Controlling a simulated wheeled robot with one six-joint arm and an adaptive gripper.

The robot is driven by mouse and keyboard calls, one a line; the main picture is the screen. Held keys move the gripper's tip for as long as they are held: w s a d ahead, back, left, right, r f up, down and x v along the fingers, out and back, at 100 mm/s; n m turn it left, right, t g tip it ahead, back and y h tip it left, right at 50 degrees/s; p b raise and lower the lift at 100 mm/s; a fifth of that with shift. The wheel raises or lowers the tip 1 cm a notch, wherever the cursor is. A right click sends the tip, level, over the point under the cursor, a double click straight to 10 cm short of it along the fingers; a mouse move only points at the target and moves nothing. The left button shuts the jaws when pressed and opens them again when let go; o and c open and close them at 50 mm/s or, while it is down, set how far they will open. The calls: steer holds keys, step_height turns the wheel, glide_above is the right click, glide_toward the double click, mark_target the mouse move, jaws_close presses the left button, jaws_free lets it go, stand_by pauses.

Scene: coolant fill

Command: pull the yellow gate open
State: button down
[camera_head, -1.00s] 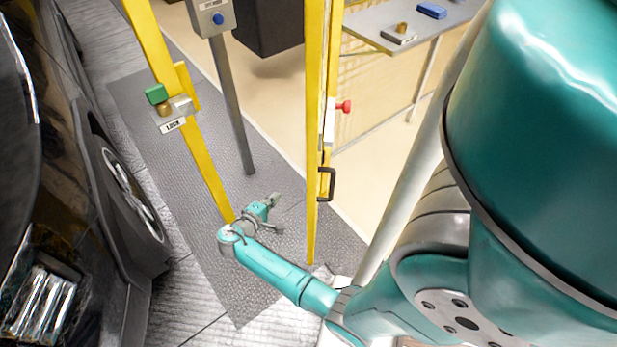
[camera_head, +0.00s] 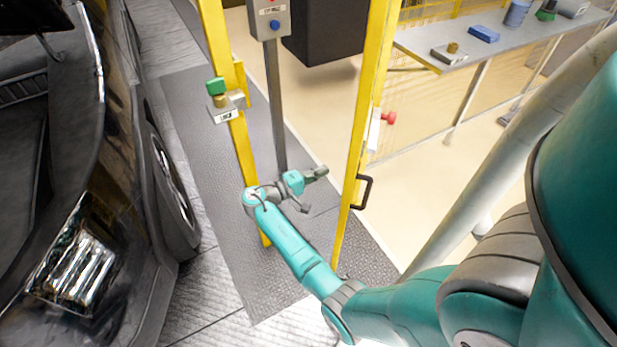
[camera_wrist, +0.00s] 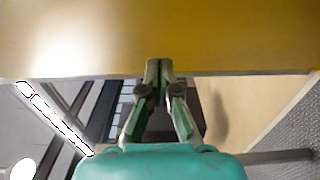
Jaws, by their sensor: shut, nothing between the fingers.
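The yellow gate's upright (camera_head: 362,120) stands right of centre in the head view, with a black D-shaped handle (camera_head: 364,191) on its right side and a red knob (camera_head: 388,118) above. My gripper (camera_head: 322,171) is just left of this upright, in the gap between it and the left yellow post (camera_head: 240,140). Its fingers are together and empty, apart from the handle. In the wrist view a broad yellow bar (camera_wrist: 160,35) crosses the top, close to the shut fingertips (camera_wrist: 160,66); contact cannot be told. The handle is not visible there.
A green-topped latch block (camera_head: 222,100) sits on the left post. A grey post with a button box (camera_head: 270,18) stands behind the gap. A dark vehicle (camera_head: 90,170) is close on the left. A bench (camera_head: 470,45) stands behind right. Grey matting (camera_head: 210,190) covers the floor.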

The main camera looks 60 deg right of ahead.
steer(key=shift+s+d, duration=0.4)
steer(key=shift+s, duration=0.4)
steer(key=shift+s+d, duration=0.45)
steer(key=shift+s, duration=0.3)
steer(key=shift+s+d, duration=0.4)
steer(key=shift+s, duration=0.4)
